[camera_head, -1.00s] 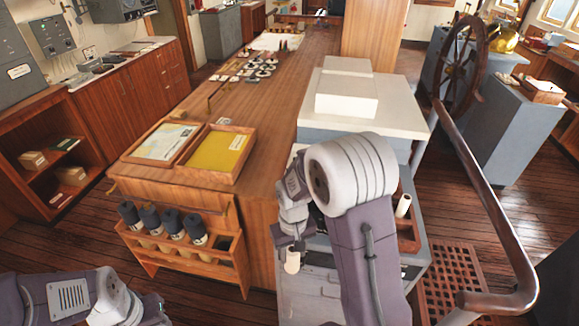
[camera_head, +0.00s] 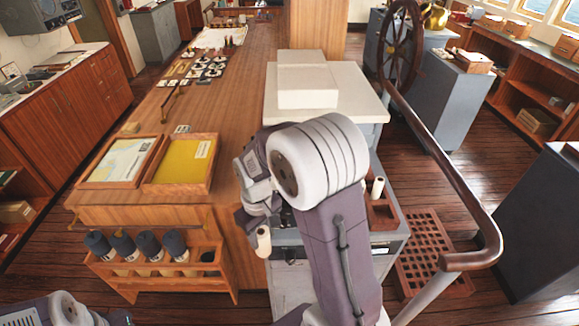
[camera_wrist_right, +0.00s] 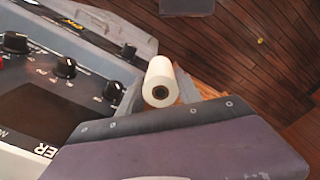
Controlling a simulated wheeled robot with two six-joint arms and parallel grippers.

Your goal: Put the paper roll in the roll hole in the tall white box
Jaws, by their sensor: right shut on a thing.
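My right gripper (camera_head: 262,228) is shut on a small white paper roll (camera_head: 263,241), held at the front left of the tall white box (camera_head: 368,100). The roll also shows in the right wrist view (camera_wrist_right: 161,82), end-on with a dark core hole, beside a panel with black knobs (camera_wrist_right: 65,68). My right arm hides much of the box's front, and I cannot make out the roll hole. Another white roll (camera_head: 377,187) stands in a wooden tray (camera_head: 383,215) right of my arm. My left arm shows at the bottom left corner; its gripper is out of the picture.
A wooden handrail (camera_head: 445,160) curves past at right, above a floor grating (camera_head: 430,240).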

